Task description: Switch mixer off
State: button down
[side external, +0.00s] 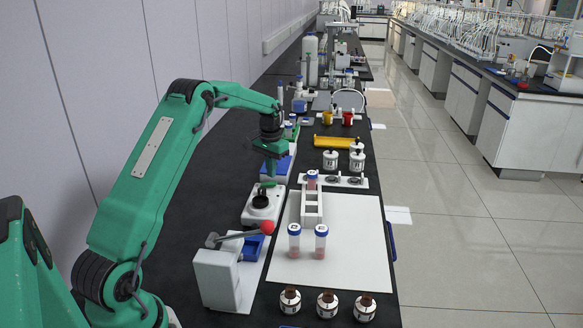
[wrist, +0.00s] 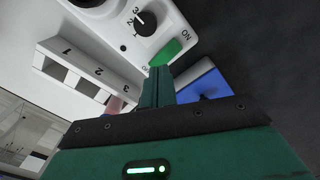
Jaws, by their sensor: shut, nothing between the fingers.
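The mixer (side external: 255,213) is a white box with a round black top, on the dark bench left of the white mat. In the wrist view, the mixer (wrist: 110,28) shows a black dial (wrist: 143,22) with numbers around it and a green switch (wrist: 166,52) beside an "ON" mark. My gripper (side external: 269,178) points down just above and behind the mixer's black top. Its shut, empty fingers also show in the wrist view (wrist: 159,72), with their tips at the green switch's lower edge. I cannot tell whether they touch it.
A white rack (side external: 304,214) holding a blue-capped tube stands right of the mixer. Two capped tubes (side external: 294,243) (side external: 321,243) stand in front. A lever device with a red ball (side external: 267,227) is close by. The mat's (side external: 355,235) right side is clear.

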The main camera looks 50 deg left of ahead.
jog(key=shift+f, duration=1.45)
dwell(1.3)
jog(key=shift+r, duration=3.6)
